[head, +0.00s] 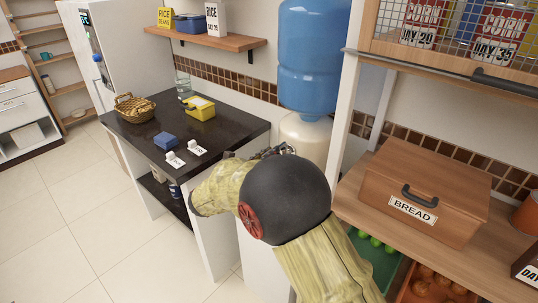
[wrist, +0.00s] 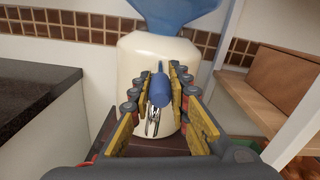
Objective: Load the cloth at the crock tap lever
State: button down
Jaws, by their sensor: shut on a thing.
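The cream crock (head: 306,135) stands beyond my arm in the head view, with a blue water bottle (head: 314,55) on top. In the wrist view, the crock (wrist: 140,60) is straight ahead. Its tap has a blue lever (wrist: 160,90) and a silver spout (wrist: 153,122) below. My gripper (wrist: 161,78) has its yellow-padded fingers on both sides of the blue lever and is shut on it. In the head view, my arm mostly hides the gripper. A small blue block-like thing (head: 165,141) lies on the dark counter; I cannot tell if it is the cloth.
A wooden bread box (head: 425,190) sits on the right counter. A white post (head: 345,85) stands close right of the crock. Floor is clear at left.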

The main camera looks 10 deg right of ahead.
dwell(0.6)
jog(key=r+p, duration=0.1)
jog(key=p, duration=0.2)
jog(key=shift+y, duration=0.3)
jog(key=shift+r+g+p, duration=0.1)
jog(key=shift+g+p, duration=0.3)
jog(key=shift+p, duration=0.35)
jog(key=shift+y, duration=0.3)
jog(key=c, duration=1.7)
grip_release()
jog(key=shift+o, duration=0.2)
jog(key=v, duration=1.2)
